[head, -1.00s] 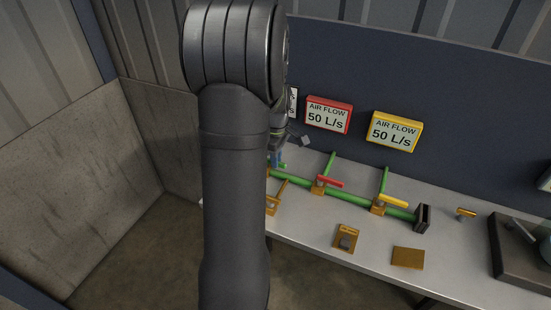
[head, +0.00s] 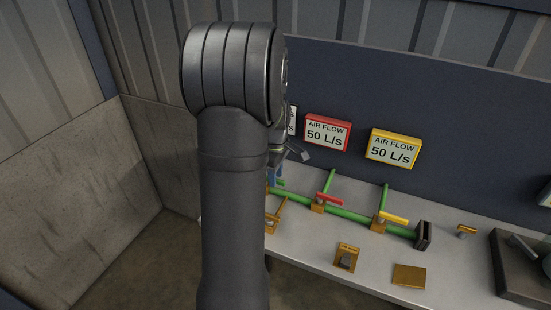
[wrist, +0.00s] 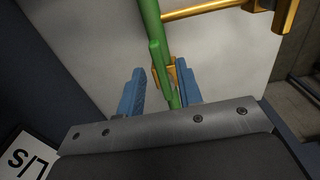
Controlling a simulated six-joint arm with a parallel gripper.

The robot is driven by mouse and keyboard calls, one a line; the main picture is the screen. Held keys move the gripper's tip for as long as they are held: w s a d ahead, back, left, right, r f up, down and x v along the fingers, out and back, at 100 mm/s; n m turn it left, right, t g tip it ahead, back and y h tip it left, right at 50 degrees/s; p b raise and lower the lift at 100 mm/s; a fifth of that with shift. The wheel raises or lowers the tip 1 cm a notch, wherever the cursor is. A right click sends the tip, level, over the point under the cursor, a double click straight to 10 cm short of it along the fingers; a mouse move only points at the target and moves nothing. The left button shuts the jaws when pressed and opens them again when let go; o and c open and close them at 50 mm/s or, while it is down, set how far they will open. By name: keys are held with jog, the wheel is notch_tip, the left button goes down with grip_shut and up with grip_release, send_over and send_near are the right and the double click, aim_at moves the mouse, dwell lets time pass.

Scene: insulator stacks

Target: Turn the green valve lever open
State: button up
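The green valve lever (wrist: 159,66) shows in the wrist view as a short green bar lying along the green pipe (wrist: 149,14), over an orange valve body (wrist: 172,74). My gripper (wrist: 160,86) has its two blue fingers apart, one on each side of the lever and pipe. I cannot tell whether either finger touches the lever. In the head view my arm hides most of the gripper and the green valve; only a bit of blue finger (head: 272,175) shows beside the arm.
A red lever (head: 328,199) and a yellow lever (head: 393,217) sit on the same pipe run to the right. Red (head: 327,132) and yellow (head: 394,148) air flow signs both read 50 L/s. Orange bars (wrist: 215,8) stand close by in the wrist view.

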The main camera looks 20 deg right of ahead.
notch_tip(320, 180, up, 17)
dwell(0.4)
notch_tip(320, 180, down, 18)
jog(key=shift+r, duration=0.2)
dwell(0.6)
jog(key=shift+f, duration=0.2)
jog(key=shift+s+a+r+m, duration=0.15)
jog(key=shift+r+m, duration=0.05)
jog(key=shift+m, duration=0.3)
jog(key=shift+s+a+m, duration=0.15)
jog(key=shift+a+m, duration=0.1)
jog(key=shift+m, duration=0.65)
dwell(1.1)
